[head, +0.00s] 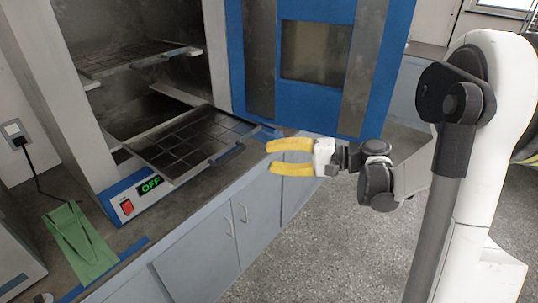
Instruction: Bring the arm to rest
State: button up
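My gripper (270,157) has two yellow fingers. They point left and are spread apart with a gap between them. Nothing shows between the fingers. The gripper is in the middle of the head view, in front of the cabinets and near the end of a pulled-out dark rack (190,140). My white and dark arm fills the right side of the view. I cannot tell whether the fingertips touch the rack's edge, but they appear apart from it.
An oven (105,185) stands open on the counter, its blue door (268,88) swung right. Its display reads OFF beside a red switch (127,207). A second rack (130,57) sits higher inside. A green item (78,240) lies on the counter. Speckled floor (315,240) is clear below.

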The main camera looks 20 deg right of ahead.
jog(key=s+a+f+n+g+h, duration=0.2)
jog(key=s+a+g+h, duration=0.1)
jog(key=s+a+h, duration=0.4)
jog(key=s+d+n+h, duration=0.2)
jog(key=s+h, duration=0.1)
jog(key=s, duration=0.3)
jog(key=s+d+n+t+h, duration=0.1)
jog(key=s+d+n+h, duration=0.2)
jog(key=s, duration=0.4)
jog(key=shift+d+f, duration=0.25)
jog(key=shift+d, duration=0.05)
jog(key=shift+s, duration=0.1)
